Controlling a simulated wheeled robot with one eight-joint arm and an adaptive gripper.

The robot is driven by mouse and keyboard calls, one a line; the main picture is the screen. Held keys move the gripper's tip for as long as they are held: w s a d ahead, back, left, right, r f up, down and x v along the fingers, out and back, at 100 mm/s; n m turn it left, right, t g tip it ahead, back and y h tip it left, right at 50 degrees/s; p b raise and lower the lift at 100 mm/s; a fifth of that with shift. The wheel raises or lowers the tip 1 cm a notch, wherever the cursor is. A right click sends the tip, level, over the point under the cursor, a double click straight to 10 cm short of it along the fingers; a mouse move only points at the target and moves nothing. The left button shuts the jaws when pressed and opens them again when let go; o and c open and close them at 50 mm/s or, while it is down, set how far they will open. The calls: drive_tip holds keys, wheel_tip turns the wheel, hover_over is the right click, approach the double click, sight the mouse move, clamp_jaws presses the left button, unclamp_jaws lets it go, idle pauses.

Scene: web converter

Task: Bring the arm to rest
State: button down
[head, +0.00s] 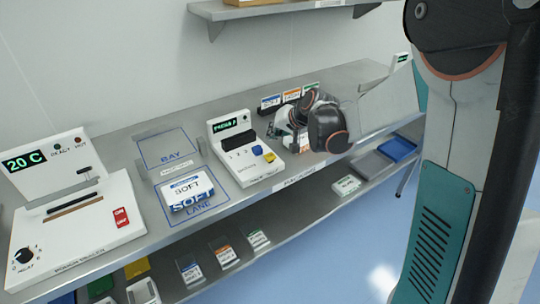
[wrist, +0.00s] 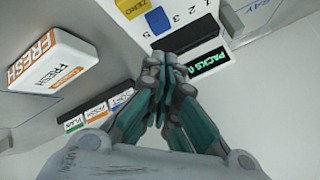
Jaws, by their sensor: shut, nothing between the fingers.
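My gripper (wrist: 165,68) shows in the wrist view with its teal and grey fingers drawn together, nothing between the tips. It is in front of the PACKS display (wrist: 208,57) and close to a row of label cards (wrist: 100,115). In the head view, a grey and black part of my arm (head: 328,128) hangs over the bench, just right of the PACKS unit (head: 243,148). From there the fingertips cannot be made out.
A white SOFT pack (head: 187,192) lies on the LANE marking. A heat unit (head: 72,213) reading 20 C stands at left. A FRESH pack (wrist: 62,70) is near my gripper in the wrist view. Coloured trays (head: 397,148) and cards sit on the lower shelf. A wall shelf (head: 255,12) is above.

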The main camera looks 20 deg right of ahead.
idle(0.4)
drive_tip(key=s+r+n+h, duration=0.2)
drive_tip(key=s+r, duration=0.1)
drive_tip(key=s, duration=1.4)
drive_tip(key=s+r+n+g+h, duration=0.1)
drive_tip(key=s+r, duration=0.3)
drive_tip(key=s, duration=1.3)
drive_tip(key=shift+a+n+h, duration=0.4)
drive_tip(key=shift+a+n, duration=0.05)
drive_tip(key=shift+n, duration=0.15)
